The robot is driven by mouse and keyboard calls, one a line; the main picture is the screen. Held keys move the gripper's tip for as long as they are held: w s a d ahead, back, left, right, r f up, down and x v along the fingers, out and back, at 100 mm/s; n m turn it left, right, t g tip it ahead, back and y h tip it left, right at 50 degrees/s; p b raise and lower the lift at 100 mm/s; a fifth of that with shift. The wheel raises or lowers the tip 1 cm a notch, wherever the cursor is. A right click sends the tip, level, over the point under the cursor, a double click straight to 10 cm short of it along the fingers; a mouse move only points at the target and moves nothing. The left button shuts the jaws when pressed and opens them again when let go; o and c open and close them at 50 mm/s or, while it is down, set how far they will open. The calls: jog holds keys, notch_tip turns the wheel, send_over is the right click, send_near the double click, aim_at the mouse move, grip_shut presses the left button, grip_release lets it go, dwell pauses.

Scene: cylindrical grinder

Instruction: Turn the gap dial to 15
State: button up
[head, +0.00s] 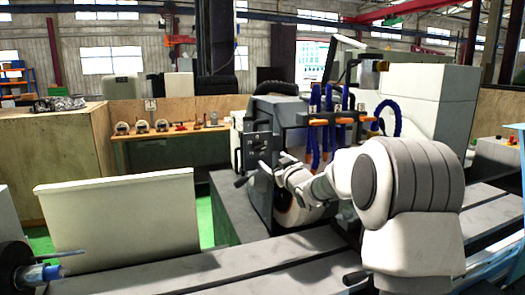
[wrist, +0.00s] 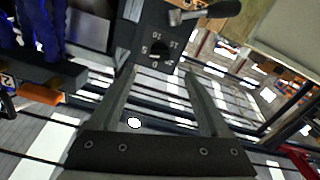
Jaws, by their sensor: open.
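The dark panel with the gap dial (wrist: 159,50) is at the top middle of the wrist view. Small white numbers ring the dial; they appear tilted or inverted, and I cannot tell the setting. My gripper (wrist: 160,75) is open, its two fingers apart on either side of the dial's lower edge in that view, with nothing between them. I cannot tell whether the fingertips touch the dial.
A lever with a dark grip (wrist: 215,11) is close beside the dial panel. Blue hoses (head: 328,110) with orange fittings hang right of my gripper. A pale guard plate (head: 120,222) stands at left. A wooden bench (head: 170,134) with small parts is behind.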

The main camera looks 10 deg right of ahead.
aim_at(261, 151)
jog(key=w, duration=0.3)
jog(key=w+a+p, duration=0.1)
jog(key=w, duration=0.2)
jog(key=w+a+p, duration=0.1)
jog(key=w, duration=0.3)
jog(key=shift+w, duration=0.1)
grip_shut()
dwell(0.3)
jog(key=shift+m, duration=0.3)
